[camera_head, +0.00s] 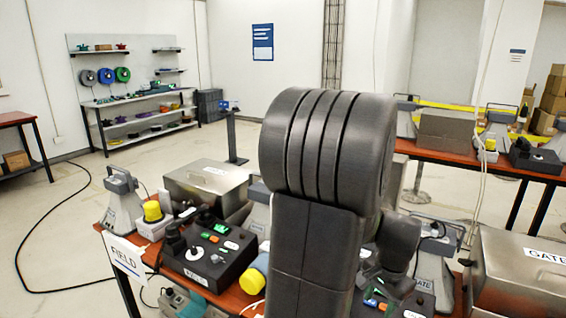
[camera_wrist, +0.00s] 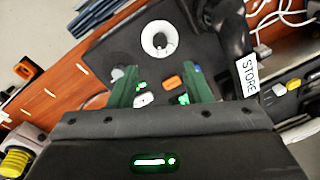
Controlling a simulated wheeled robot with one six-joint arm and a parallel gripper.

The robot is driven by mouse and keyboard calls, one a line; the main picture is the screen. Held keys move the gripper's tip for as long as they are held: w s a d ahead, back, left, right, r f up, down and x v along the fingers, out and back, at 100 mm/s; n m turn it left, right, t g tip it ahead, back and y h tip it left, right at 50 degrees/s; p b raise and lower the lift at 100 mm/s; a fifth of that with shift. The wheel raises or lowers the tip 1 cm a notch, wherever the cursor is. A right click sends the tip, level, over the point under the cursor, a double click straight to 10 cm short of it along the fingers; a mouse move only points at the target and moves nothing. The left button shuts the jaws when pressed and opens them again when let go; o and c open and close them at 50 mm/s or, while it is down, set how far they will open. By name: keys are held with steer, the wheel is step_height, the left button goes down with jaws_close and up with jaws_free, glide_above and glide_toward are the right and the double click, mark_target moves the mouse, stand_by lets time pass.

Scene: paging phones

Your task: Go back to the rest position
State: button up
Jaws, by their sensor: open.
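My gripper (camera_wrist: 163,82) shows in the wrist view as two green fingers set apart, with nothing held between them. It is over a black paging panel (camera_wrist: 120,42) with a white round dial (camera_wrist: 160,40) and small white, orange and green buttons. A black handset (camera_wrist: 229,30) and a "STORE" label (camera_wrist: 247,75) lie to the right of the fingers. I cannot tell whether the fingertips touch the panel. In the head view my dark arm fills the middle and hides most of this station.
In the head view a black "FIELD" panel (camera_head: 205,262) stands on the left of the orange table, near a yellow-capped device (camera_head: 152,211) and a metal box (camera_head: 207,180). A metal "GATE" box (camera_head: 520,270) is at right. Another table stands behind. The floor at left is mostly clear.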

steer(key=f, duration=0.6)
steer(key=w+f, duration=0.1)
steer(key=f, duration=0.3)
steer(key=shift+f+b, duration=0.1)
steer(key=shift+b, duration=0.2)
step_height(320, 180, up, 14)
steer(key=s+p, duration=0.1)
steer(key=f, duration=0.9)
steer(key=w+f+b, duration=0.1)
steer(key=f, duration=0.4)
steer(key=shift+a+f, duration=0.1)
steer(key=shift+f, duration=0.1)
steer(key=shift+r+n, duration=0.25)
steer(key=shift+n, duration=0.75)
steer(key=n+p, duration=0.2)
steer(key=n, duration=0.3)
steer(key=shift+w+n+h, duration=0.1)
steer(key=shift+n+h, duration=0.2)
steer(key=n+p, duration=0.1)
steer(key=n, duration=0.3)
steer(key=shift+r+g, duration=0.1)
steer(key=shift+g, duration=0.3)
steer(key=n+p, duration=0.2)
steer(key=n, duration=0.2)
steer(key=shift+a+h, duration=0.1)
steer(key=shift+h, duration=0.3)
